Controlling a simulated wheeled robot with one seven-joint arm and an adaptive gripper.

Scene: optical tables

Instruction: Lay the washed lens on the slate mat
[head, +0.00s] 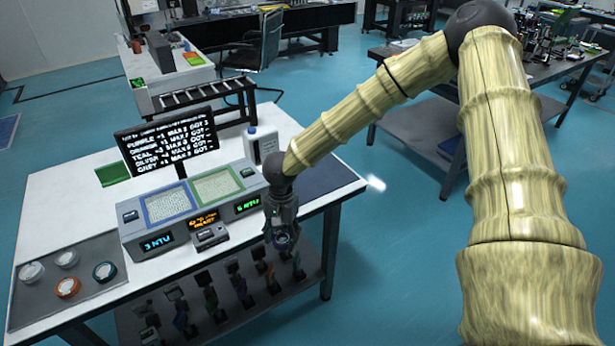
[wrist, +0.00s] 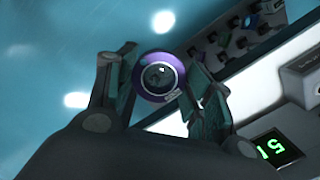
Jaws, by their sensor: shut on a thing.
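My gripper (head: 280,232) is shut on a purple-rimmed lens (wrist: 160,76), with one finger on each side of the rim in the wrist view. In the head view the lens (head: 282,241) hangs at my fingertips, by the front edge of the white table, right of the two-basin station. A dark slate-coloured mat (head: 328,174) lies flat at the table's right end, behind and right of my gripper. Its visible part is bare; my forearm passes close to it in the picture.
The station (head: 143,233) has blue-framed and green-framed basins, with displays reading 3 NTU and 5 NTU. A white bottle (head: 262,146) and a black text screen (head: 168,143) stand behind. A grey mat (head: 38,303) at left bears several rimmed lenses. A shelf below holds dark mounts.

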